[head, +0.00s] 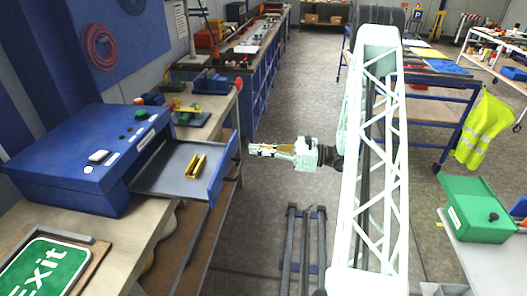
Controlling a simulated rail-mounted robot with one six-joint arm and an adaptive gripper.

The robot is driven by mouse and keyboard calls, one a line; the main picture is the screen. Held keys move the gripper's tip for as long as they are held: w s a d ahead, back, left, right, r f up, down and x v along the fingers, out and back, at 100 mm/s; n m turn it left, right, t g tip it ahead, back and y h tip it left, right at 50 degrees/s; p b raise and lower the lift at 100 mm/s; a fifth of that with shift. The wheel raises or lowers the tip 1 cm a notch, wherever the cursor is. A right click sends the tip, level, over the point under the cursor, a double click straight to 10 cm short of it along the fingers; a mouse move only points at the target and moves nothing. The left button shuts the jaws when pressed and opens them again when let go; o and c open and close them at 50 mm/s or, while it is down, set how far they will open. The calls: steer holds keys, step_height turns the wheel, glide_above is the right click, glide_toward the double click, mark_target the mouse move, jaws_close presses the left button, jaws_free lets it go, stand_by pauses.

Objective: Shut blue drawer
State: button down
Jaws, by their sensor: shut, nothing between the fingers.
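The blue drawer (221,170) is pulled out to the right from the blue cabinet (75,160) on the workbench at left. Its grey tray is exposed, and a yellow object (195,167) lies inside. My gripper (252,150) is to the right of the drawer's blue front panel, pointing left at it. It is shut and empty. A small gap shows between the fingertips and the panel, though exact depth is hard to judge.
A green Exit sign (45,270) lies at the bench's front left. Tools and a blue vise (211,80) stand behind the cabinet. A green box (478,208) sits on a table at right. Grey rails (303,240) stand below my gripper. The aisle floor is mostly clear.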

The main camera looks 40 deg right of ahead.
mark_target(235, 147)
steer(key=shift+x, duration=2.5)
steer(key=shift+a, duration=0.1)
steer(key=shift+w, duration=0.15)
